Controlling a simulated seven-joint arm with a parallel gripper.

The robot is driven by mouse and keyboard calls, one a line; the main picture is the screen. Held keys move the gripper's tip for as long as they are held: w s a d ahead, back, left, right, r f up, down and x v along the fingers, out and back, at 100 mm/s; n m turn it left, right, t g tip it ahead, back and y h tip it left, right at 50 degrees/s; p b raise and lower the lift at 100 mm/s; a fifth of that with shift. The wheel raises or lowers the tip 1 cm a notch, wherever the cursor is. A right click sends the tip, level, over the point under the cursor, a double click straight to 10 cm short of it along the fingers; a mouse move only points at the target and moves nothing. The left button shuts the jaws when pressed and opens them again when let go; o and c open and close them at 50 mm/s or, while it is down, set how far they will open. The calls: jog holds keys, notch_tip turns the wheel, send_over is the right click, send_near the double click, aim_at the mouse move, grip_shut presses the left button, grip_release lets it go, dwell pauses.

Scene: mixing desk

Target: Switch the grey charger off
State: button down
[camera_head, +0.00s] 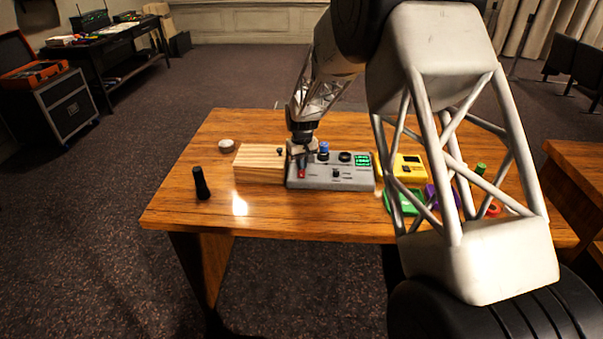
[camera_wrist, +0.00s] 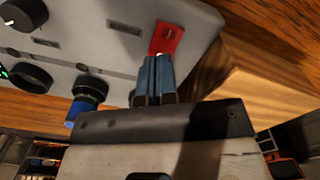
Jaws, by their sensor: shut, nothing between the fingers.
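The grey charger (camera_head: 332,184) is a grey box on the wooden table, with dark knobs, a blue-topped knob (camera_head: 324,148) and a green display (camera_head: 362,160). Its red switch part (camera_head: 302,173) is at the left end of its top; the wrist view shows the red part (camera_wrist: 168,38) near the box's edge. My gripper (camera_head: 301,156) is over the charger's left end. In the wrist view its shut, empty fingers (camera_wrist: 158,62) reach to the near end of the red part. I cannot tell whether they touch it. The switch's position is unclear.
A wooden block (camera_head: 258,164) stands against the charger's left side. A black upright object (camera_head: 201,183) and a round pale object (camera_head: 226,146) are farther left. Yellow (camera_head: 411,166), green (camera_head: 402,204) and other coloured items lie right, partly behind my arm.

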jog(key=shift+f, duration=0.65)
dwell(0.6)
jog(key=shift+r, duration=3.5)
